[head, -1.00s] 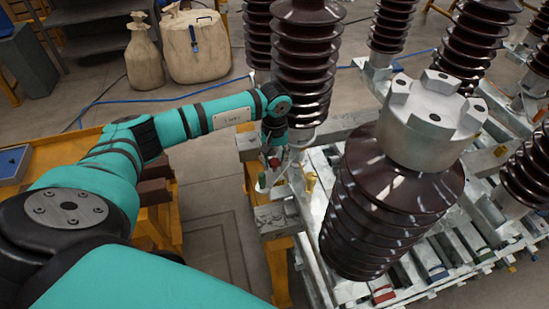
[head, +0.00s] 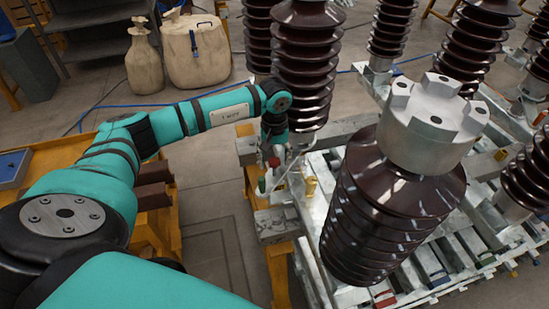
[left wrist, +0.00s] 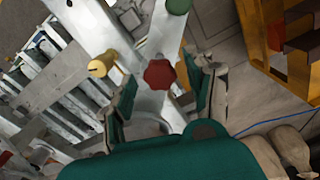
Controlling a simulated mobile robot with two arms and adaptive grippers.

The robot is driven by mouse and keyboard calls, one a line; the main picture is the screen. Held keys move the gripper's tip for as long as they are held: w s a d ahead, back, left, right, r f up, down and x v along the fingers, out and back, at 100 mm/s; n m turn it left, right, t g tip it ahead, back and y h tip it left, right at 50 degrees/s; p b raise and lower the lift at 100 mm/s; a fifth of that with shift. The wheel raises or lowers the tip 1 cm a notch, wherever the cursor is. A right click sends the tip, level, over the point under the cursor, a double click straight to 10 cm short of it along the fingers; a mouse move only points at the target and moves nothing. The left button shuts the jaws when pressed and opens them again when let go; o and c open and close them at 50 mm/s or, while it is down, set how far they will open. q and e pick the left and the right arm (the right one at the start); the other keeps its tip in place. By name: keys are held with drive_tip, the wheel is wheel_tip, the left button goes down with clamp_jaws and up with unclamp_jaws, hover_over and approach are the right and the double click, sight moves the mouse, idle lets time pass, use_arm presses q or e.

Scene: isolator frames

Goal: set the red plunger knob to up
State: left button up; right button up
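The red plunger knob (left wrist: 159,73) shows in the left wrist view as a small lobed red cap on the pale metal frame. In the head view it is a small red spot (head: 274,162) just under my left gripper, partly hidden. My left gripper (head: 273,152) points down over it from the end of the teal arm. In the left wrist view its two dark fingers stand apart, one on each side of the red knob, with gaps visible. I cannot tell from these views how high the knob sits. My right gripper is not in view.
A yellow knob (left wrist: 101,66) and a green knob (left wrist: 178,6) stand close to the red one. A brown ribbed insulator (head: 305,60) rises right behind my left gripper, and a larger one (head: 390,205) stands to the right. An orange bench (head: 150,225) is at the left.

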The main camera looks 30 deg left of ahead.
sight(274, 160)
use_arm(q)
wheel_tip(274, 160, up, 12)
idle(0.7)
idle(0.4)
